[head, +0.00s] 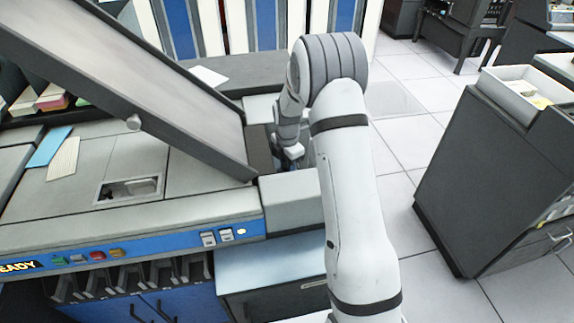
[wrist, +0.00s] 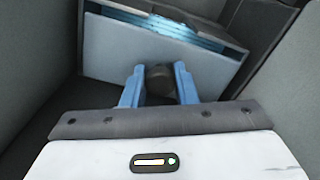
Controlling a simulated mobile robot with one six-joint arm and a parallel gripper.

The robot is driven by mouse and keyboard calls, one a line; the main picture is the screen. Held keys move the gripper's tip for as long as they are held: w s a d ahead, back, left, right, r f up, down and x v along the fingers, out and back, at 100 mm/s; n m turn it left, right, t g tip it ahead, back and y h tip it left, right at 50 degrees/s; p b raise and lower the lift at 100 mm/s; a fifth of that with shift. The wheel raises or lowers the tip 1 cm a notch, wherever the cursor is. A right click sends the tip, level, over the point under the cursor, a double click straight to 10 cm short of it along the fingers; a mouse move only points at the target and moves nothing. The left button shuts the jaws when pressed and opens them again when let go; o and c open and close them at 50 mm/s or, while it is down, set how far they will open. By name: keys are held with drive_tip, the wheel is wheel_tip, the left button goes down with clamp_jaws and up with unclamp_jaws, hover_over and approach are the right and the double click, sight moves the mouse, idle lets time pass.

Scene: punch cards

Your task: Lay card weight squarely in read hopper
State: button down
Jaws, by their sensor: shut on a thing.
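My gripper (head: 292,153) is at the right end of the card machine, over the dark read hopper (head: 258,150). In the wrist view its two blue fingers (wrist: 157,88) are shut on a dark rounded knob, which I take to be the handle of the card weight (wrist: 160,80). A pale flat face lies just behind the knob; I cannot tell whether it belongs to the weight. Grey walls rise on both sides. The weight's underside and its seating are hidden. In the head view my arm and gripper cover most of the weight and part of the hopper.
A large tilted grey panel (head: 130,80) with a round knob stands close left of my gripper. A pale block (head: 292,195) lies in front of the hopper. A dark cabinet with a white tray (head: 520,95) stands at right; floor between is clear.

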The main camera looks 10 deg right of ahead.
drive_tip(key=shift+f, duration=0.1)
drive_tip(key=shift+f+b, duration=0.95)
drive_tip(key=shift+f, duration=0.25)
drive_tip(key=c, duration=1.1)
unclamp_jaws()
drive_tip(key=shift+o, duration=0.2)
wheel_tip(320, 180, up, 8)
drive_tip(key=shift+f, duration=0.1)
